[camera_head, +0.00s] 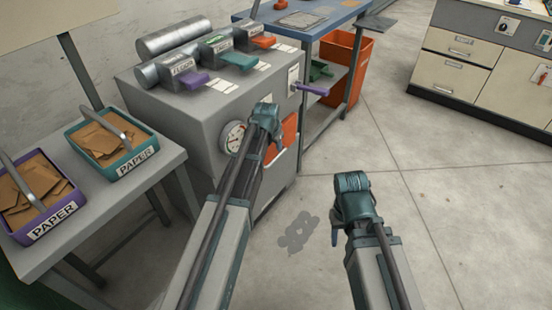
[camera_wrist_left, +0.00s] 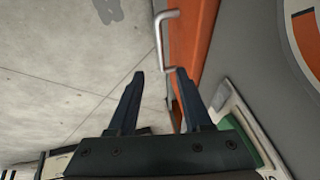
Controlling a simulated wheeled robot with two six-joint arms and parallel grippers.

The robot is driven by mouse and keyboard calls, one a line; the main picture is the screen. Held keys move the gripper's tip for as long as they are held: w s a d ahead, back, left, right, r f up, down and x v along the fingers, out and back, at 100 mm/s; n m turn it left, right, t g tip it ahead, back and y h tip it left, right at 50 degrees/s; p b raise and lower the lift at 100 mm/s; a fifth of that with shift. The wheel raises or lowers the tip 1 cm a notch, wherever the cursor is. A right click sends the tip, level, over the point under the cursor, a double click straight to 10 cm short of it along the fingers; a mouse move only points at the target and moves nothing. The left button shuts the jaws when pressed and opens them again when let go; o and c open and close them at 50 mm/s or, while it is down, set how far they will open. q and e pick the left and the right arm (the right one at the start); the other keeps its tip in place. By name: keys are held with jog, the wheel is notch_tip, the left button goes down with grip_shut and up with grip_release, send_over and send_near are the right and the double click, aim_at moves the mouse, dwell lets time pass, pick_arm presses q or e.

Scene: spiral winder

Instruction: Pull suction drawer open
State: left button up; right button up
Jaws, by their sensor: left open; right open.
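The suction drawer appears to be the orange front (camera_head: 290,131) low on the grey machine (camera_head: 190,112). In the left wrist view the orange front (camera_wrist_left: 194,42) carries a silver bar handle (camera_wrist_left: 159,40). My left gripper (camera_head: 275,150) is at the machine's front, its arm partly covering the orange front. In the left wrist view my left gripper (camera_wrist_left: 157,74) is open and empty; the handle's near end shows between its fingertips. I cannot tell whether they touch it. My right gripper (camera_head: 334,232) is open over the floor, away from the machine, its fingers mostly hidden.
A round gauge (camera_head: 233,138) sits left of the orange front. A purple lever (camera_head: 313,89) sticks out above it. A side table (camera_head: 100,215) with paper baskets stands at left. An orange bin (camera_head: 350,60) is under the blue bench. The floor at right is clear.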

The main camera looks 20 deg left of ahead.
aim_at(276, 158)
pick_arm(q)
jog(key=b+x, duration=1)
jog(key=x, duration=0.2)
jog(key=shift+w+f+b, duration=0.1)
jog(key=shift+f+b, duration=0.25)
jog(key=shift+b, duration=0.05)
grip_shut()
dwell(0.8)
